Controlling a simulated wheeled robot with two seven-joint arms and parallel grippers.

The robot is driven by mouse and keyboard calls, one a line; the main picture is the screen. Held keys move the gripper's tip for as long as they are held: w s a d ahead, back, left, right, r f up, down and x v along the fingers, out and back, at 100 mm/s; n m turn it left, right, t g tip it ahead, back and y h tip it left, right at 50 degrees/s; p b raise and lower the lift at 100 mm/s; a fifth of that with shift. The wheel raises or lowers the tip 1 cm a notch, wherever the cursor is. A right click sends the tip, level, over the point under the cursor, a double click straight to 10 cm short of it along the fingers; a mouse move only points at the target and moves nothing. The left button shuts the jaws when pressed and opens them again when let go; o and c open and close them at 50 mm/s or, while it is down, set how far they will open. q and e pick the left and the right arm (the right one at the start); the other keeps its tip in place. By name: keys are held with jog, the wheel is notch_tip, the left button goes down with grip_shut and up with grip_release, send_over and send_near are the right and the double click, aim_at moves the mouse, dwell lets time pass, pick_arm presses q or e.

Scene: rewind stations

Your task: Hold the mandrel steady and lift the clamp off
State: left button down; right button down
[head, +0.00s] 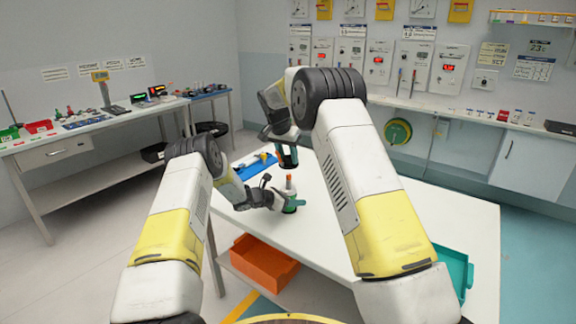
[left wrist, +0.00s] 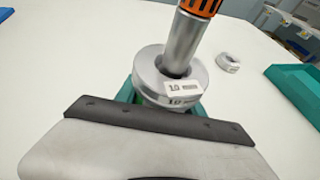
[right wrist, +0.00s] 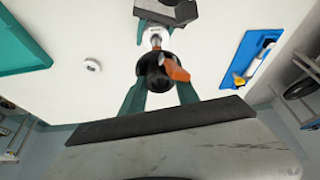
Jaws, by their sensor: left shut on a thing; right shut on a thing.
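The mandrel stands upright on the white table, with an orange tip (head: 289,183) and a silver shaft (left wrist: 183,40). A thick silver ring marked 10 (left wrist: 152,80) sits around the shaft. My left gripper (head: 288,203) is low at the mandrel, its teal fingers (left wrist: 162,98) shut around the lower silver part; the exact contact is partly hidden. My right gripper (right wrist: 159,92) is shut on the clamp (right wrist: 153,77), a black round piece with an orange lever. The clamp (head: 288,158) hangs above the mandrel's tip, apparently clear of it.
A loose silver ring (left wrist: 228,62) lies on the table (head: 400,215). A blue tray (head: 250,169) is at the table's far left. An orange bin (head: 264,262) sits below the table's front edge, and a teal bin (head: 457,268) at the right.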

pick_arm(q)
jog(key=c, duration=0.6)
grip_release()
jog(key=shift+c, duration=0.2)
